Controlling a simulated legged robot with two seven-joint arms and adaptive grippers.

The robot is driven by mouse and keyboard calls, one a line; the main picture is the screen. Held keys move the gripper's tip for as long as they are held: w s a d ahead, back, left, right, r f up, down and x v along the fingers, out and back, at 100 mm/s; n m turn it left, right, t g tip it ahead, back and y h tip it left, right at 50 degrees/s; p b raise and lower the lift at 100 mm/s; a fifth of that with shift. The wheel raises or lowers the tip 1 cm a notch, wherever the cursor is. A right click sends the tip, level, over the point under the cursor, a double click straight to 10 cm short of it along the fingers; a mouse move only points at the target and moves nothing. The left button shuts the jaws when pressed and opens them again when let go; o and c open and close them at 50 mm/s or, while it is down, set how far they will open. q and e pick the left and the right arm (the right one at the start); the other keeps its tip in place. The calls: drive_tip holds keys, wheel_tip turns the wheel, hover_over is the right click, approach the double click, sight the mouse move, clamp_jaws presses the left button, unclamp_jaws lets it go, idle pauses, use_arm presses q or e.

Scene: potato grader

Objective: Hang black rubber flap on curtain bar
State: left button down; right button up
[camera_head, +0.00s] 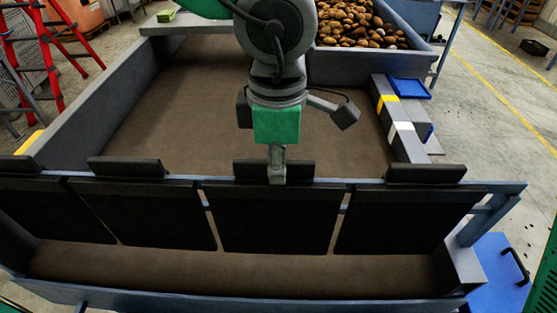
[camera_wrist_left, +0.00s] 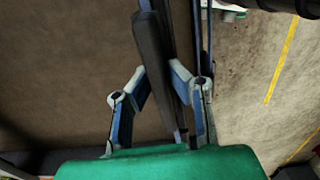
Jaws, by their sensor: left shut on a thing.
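The black rubber flap (camera_head: 275,222) hangs down at the middle of the blue-grey curtain bar (camera_head: 507,187), with its thick dark top strip (camera_head: 246,170) just above the bar. My left gripper (camera_head: 277,178) comes down from above and is shut on that top strip. In the left wrist view, the fingers (camera_wrist_left: 160,75) close on both sides of the dark strip (camera_wrist_left: 150,50), and a blue bar runs beside it. I cannot tell whether the strip rests fully on the bar. My right gripper is out of view.
Similar black flaps hang on both sides, one on the left (camera_head: 135,212) and one on the right (camera_head: 400,220), with narrow gaps between. Brown potatoes (camera_head: 355,25) lie at the back. A blue tray (camera_head: 409,88) sits on the right ledge. The brown belt (camera_head: 170,95) is clear.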

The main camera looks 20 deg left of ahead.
use_arm(q)
drive_tip(key=c, duration=1.5)
unclamp_jaws()
drive_tip(key=shift+o, duration=0.2)
wheel_tip(320, 180, up, 12)
